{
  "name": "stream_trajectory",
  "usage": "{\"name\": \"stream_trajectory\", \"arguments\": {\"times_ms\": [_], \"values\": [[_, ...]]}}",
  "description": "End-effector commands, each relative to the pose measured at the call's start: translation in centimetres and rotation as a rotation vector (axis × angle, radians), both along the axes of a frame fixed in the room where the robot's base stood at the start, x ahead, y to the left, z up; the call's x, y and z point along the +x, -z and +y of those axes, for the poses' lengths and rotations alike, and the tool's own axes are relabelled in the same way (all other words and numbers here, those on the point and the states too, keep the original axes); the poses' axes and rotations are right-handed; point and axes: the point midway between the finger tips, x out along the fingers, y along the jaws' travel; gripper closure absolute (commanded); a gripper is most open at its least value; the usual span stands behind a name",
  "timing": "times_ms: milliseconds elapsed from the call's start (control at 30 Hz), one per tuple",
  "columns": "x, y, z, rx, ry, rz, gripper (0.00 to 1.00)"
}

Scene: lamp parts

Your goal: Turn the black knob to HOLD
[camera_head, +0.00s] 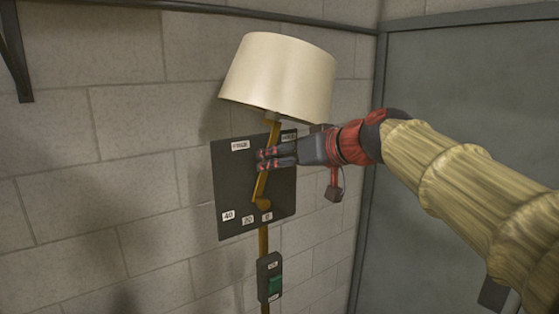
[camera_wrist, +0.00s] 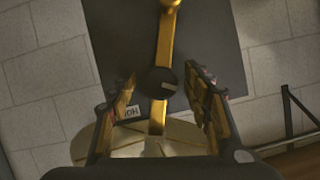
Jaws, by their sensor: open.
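The black knob (camera_wrist: 157,80) is round with a short pale mark that points right in the wrist view. It sits on the brass lamp arm (camera_wrist: 166,40) in front of a dark panel (camera_wrist: 215,22). A white label (camera_wrist: 127,112), upside down and seeming to read HOLD, lies below left of the knob in that view. My gripper (camera_wrist: 166,78) is open, with one finger on each side of the knob and visible gaps between. In the head view my gripper (camera_head: 261,159) is at the panel and hides the knob.
The cream lampshade (camera_head: 280,75) hangs just above my gripper. Number labels (camera_head: 248,219) line the panel's lower edge. A switch box with a green button (camera_head: 274,286) is below. A grey door (camera_head: 460,90) is at the right.

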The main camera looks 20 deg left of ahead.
Motion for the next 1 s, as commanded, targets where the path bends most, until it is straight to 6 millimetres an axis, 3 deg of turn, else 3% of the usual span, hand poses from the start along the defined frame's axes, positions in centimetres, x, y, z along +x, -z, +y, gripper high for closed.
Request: {"name": "stream_trajectory", "arguments": {"times_ms": [167,833,1000], "values": [[-0.02,-0.01,-0.02,0.000,0.000,0.000,0.55],[-0.04,-0.03,-0.04,0.000,0.000,0.000,0.93],[-0.02,-0.01,-0.05,0.003,0.000,0.004,0.95]]}}
